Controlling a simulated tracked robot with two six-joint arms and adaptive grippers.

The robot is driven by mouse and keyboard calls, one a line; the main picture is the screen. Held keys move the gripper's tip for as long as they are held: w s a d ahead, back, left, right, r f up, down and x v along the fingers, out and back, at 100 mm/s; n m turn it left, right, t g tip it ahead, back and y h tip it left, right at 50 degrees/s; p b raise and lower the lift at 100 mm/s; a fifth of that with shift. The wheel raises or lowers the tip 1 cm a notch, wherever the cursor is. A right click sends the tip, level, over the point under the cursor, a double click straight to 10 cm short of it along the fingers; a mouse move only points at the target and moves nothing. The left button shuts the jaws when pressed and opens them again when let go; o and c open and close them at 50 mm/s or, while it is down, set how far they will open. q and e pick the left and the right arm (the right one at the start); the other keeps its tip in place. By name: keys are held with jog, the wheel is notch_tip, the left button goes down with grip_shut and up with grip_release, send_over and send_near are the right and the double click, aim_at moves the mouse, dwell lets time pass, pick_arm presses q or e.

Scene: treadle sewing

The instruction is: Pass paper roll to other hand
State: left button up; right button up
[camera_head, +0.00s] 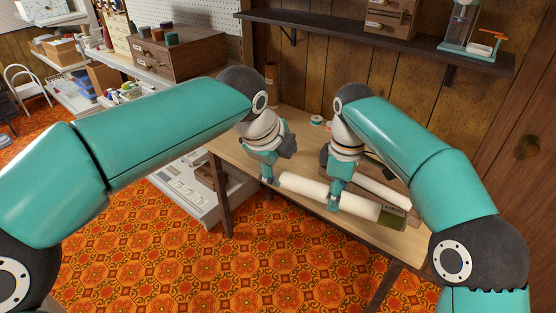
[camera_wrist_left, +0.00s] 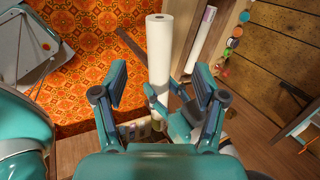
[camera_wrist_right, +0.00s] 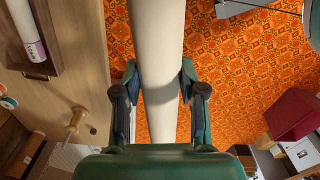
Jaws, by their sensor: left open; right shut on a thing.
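The paper roll (camera_head: 305,187) is a long cream-white cylinder with an olive label at its right end, held above the table's front edge. My right gripper (camera_head: 338,201) is shut around its middle. In the right wrist view the roll (camera_wrist_right: 155,50) passes between my right fingers (camera_wrist_right: 159,82). My left gripper (camera_head: 271,178) is open near the roll's left end. In the left wrist view the roll (camera_wrist_left: 159,55) appears between my spread left fingers (camera_wrist_left: 158,85), with clear gaps on both sides. I cannot tell how far beyond the fingertips it lies.
The wooden table (camera_head: 310,205) is below. A wooden spool (camera_wrist_right: 75,122) stands on the table. A dark shelf (camera_head: 400,43) runs along the wall. Open floor lies in front.

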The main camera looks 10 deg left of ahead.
aim_at(291, 179)
pick_arm(q)
jog(key=x, duration=1.1)
jog(key=shift+f, duration=0.15)
jog(key=c, duration=1)
jog(key=shift+c, duration=1.1)
pick_arm(e)
jog(key=o, duration=1.2)
